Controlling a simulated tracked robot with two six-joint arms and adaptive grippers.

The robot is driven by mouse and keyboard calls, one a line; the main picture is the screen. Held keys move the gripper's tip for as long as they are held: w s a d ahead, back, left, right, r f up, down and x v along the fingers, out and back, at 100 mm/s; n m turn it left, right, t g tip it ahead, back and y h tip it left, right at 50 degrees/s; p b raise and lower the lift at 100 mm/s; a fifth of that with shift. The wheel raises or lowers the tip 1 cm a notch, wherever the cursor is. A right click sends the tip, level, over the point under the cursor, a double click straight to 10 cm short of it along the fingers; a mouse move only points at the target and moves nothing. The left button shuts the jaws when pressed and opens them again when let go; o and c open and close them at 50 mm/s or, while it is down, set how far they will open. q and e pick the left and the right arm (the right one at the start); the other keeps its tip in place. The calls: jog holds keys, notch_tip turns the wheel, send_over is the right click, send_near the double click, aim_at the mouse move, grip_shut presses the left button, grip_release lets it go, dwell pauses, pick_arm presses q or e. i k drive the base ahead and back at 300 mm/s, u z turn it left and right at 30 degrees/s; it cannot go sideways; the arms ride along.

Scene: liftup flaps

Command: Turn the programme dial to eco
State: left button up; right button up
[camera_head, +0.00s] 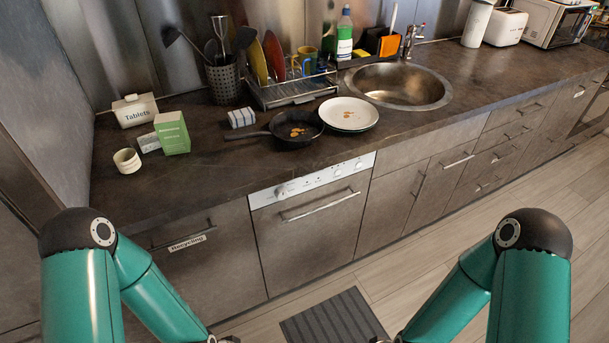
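The dishwasher stands under the counter, with a white control panel (312,180) along its top edge. A round programme dial (281,191) sits near the left end of the panel, and smaller controls sit further right. The dial's markings are too small to read, so I cannot tell its setting. The dishwasher door (312,238) looks closed, with a long bar handle (320,205) below the panel. My two green arms come in from the bottom left and bottom right. Their ends run out of the bottom edge, so both grippers' fingers are out of view, and neither arm touches the panel.
On the counter above are a black pan (296,130), white plates (348,113), a dish rack (290,92) and a green box (172,133). A recycling drawer (205,255) is left of the dishwasher. A dark mat (333,318) lies on the floor in front.

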aim_at(282, 193)
jog(key=u, duration=0.95)
jog(key=i, duration=0.15)
jog(key=z, duration=2.5)
jog(key=k, duration=1.3)
jog(key=u, duration=0.65)
jog(key=i, duration=1)
jog(key=u, duration=0.05)
